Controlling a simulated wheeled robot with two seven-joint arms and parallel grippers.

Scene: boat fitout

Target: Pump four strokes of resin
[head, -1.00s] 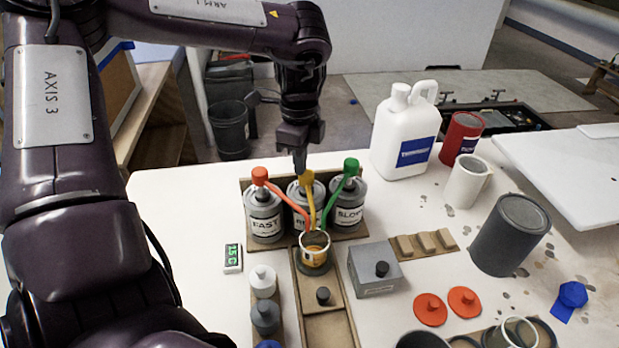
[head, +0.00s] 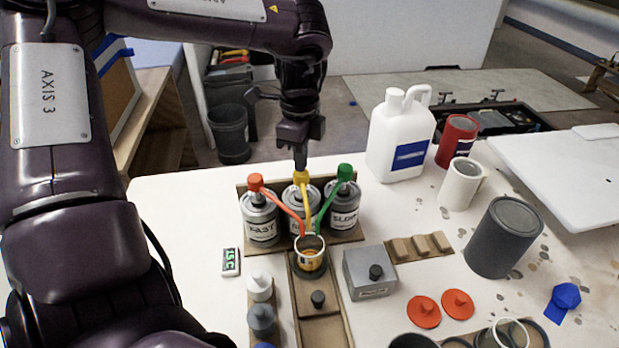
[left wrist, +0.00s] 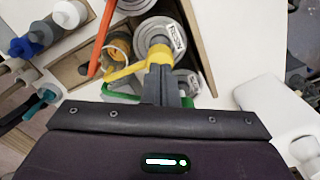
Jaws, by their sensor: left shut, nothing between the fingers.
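The resin can (head: 296,205) with the yellow pump stands between the FAST can (head: 260,222) with a red pump and the SLOW can (head: 345,207) with a green pump. My left gripper (head: 300,168) is shut and points down at the yellow pump head (head: 302,178), its tips at or just above the top; contact is hard to tell. The left wrist view also shows the fingers over the yellow head (left wrist: 160,54). All three spouts lead to a clear cup (head: 310,254) with amber liquid, under the spout ends. My right gripper is not in view.
A white jug (head: 398,140), a red can (head: 457,142) and a grey can (head: 503,238) stand to the right. Several small bottles (head: 260,286) stand at the front.

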